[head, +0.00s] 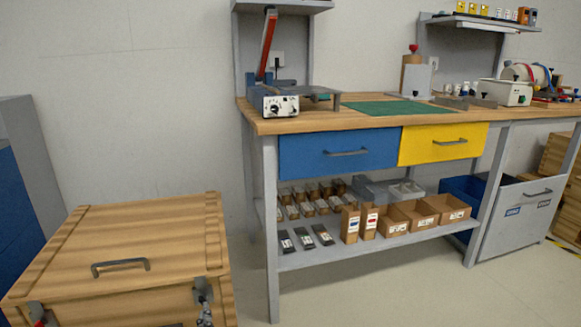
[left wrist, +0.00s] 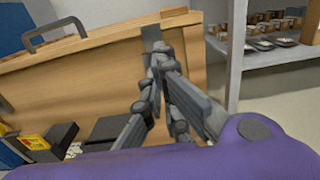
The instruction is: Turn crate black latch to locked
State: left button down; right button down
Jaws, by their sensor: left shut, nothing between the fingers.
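The wooden crate (head: 130,240) stands at the lower left of the head view, its lid down. A grey bar handle (head: 120,265) sits on the lid and also shows in the left wrist view (left wrist: 55,33). At the lid's front right is a grey metal latch part (left wrist: 153,38). My left gripper (left wrist: 160,62) is shut and empty, its fingertips at or very near this part. The fingers hide much of the latch, so I cannot tell its position. In the head view the left gripper (head: 204,300) shows small at this corner. My right gripper is not seen.
A second latch with a red part (head: 38,315) is at the crate's front left. A workbench (head: 350,118) with a loaded lower shelf stands to the right. Bare floor (head: 248,295) lies between crate and bench. Dark boxes (left wrist: 50,143) show below the crate panel.

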aim_at(204, 300)
pick_arm(q)
jog(key=shift+f, duration=0.1)
jog(key=w+a+f+n+b, duration=0.1)
jog(key=w+a+n+b, duration=0.2)
jog(key=n, duration=0.9)
jog(key=w+a, duration=0.1)
jog(key=a, duration=0.1)
jog(key=shift+w+a+f, duration=0.15)
jog(key=shift+w+a, duration=0.15)
jog(key=shift+b, duration=0.3)
jog(key=shift+w+d, duration=0.1)
jog(key=shift+d, duration=0.1)
dwell(0.4)
